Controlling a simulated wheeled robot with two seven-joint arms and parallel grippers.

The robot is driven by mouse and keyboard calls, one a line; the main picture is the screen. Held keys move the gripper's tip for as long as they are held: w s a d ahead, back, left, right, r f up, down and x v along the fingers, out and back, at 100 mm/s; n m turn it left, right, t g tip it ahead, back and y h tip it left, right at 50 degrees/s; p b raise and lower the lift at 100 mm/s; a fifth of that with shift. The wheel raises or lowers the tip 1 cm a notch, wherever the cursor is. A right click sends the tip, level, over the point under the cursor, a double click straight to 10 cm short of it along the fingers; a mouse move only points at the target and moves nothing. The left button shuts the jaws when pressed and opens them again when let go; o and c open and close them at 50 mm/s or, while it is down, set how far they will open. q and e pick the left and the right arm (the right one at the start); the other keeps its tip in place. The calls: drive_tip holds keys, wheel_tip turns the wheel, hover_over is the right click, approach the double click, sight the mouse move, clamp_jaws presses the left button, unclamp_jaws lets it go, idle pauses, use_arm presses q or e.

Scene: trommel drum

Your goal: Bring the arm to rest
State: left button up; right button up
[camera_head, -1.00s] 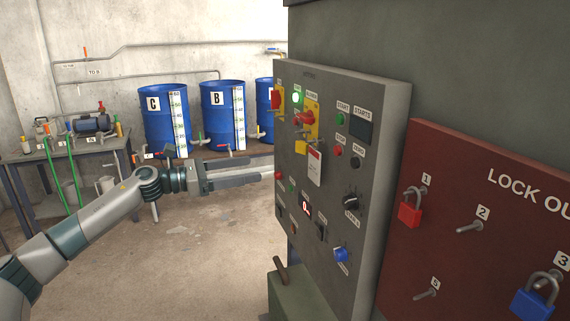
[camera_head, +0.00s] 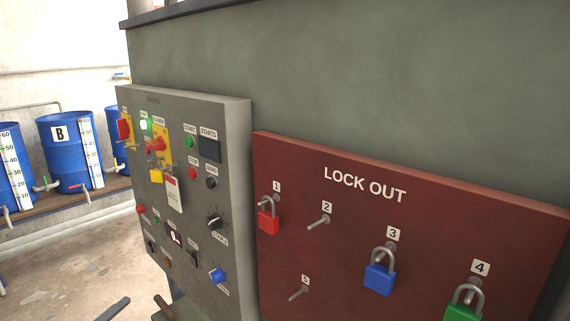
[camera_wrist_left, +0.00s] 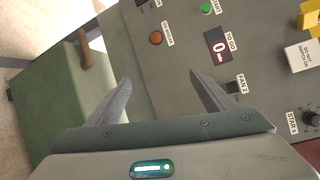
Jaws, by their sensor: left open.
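My left gripper (camera_wrist_left: 160,82) is open and empty in the left wrist view, its two fingers spread in front of the grey control panel (camera_wrist_left: 178,80). The fingers look clear of the panel's buttons and counter, though the gap is hard to judge. In the head view only a dark finger-like piece shows at the bottom edge, left of the panel (camera_head: 240,130); the rest of the left arm is out of frame. My right gripper is not in view.
A red lock-out board (camera_head: 350,240) with red, blue and green padlocks is right of the panel. A green box (camera_wrist_left: 65,105) with a brown handle stands beside the panel. Blue drums (camera_head: 70,165) stand at the back left. Bare floor (camera_head: 55,265) lies at left.

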use_arm(q)
drive_tip(key=s+d+f+n+g+y, duration=0.1)
drive_tip(key=s+d+f+n+g, duration=0.2)
drive_tip(key=s+f, duration=0.7)
drive_tip(key=s+d+f+n+g+y, duration=0.15)
drive_tip(key=s+f+n, duration=0.4)
drive_tip(key=f, duration=0.85)
drive_tip(key=s+d+f+n+g+y, duration=0.2)
drive_tip(key=s+d+f+n, duration=0.4)
drive_tip(key=f, duration=0.6)
drive_tip(key=s+d+f+n+g, duration=0.2)
drive_tip(key=s+d+f, duration=0.3)
drive_tip(key=s, duration=0.6)
drive_tip(key=s+d+f+n+g, duration=0.2)
drive_tip(key=s+d+f, duration=0.3)
drive_tip(key=s, duration=0.7)
drive_tip(key=s+d+f+n+g, duration=0.2)
drive_tip(key=s+d+f, duration=0.3)
drive_tip(key=s, duration=0.7)
drive_tip(key=shift+s+d+f+n+g+h, duration=0.25)
drive_tip(key=shift+f+n+g+h, duration=0.15)
drive_tip(key=shift+f, duration=0.25)
drive_tip(key=shift+a, duration=0.1)
